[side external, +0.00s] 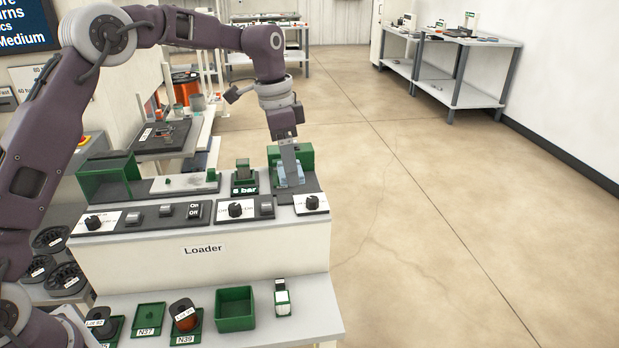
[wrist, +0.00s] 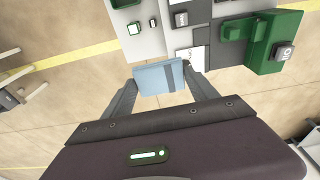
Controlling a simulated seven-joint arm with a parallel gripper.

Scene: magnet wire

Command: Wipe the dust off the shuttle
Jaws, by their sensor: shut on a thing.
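My gripper (side external: 288,158) is shut on a light blue cloth (side external: 291,180) at the right end of the Loader's top. In the wrist view, the blue cloth (wrist: 157,79) spans the gap between the fingertips of my gripper (wrist: 161,84), with a darker stripe near its right end. A green block (side external: 307,160) stands just behind and right of the cloth. I cannot tell for certain which part is the shuttle, and no dust can be made out. Whether the cloth touches a surface below is unclear.
The Loader (side external: 205,252) has a panel of knobs and switches in front of the cloth. A green "6 bar" unit (side external: 244,178) and an open green box (side external: 108,178) stand left along its top. Below, a shelf holds a green bin (side external: 235,309) and spools. Open floor lies right.

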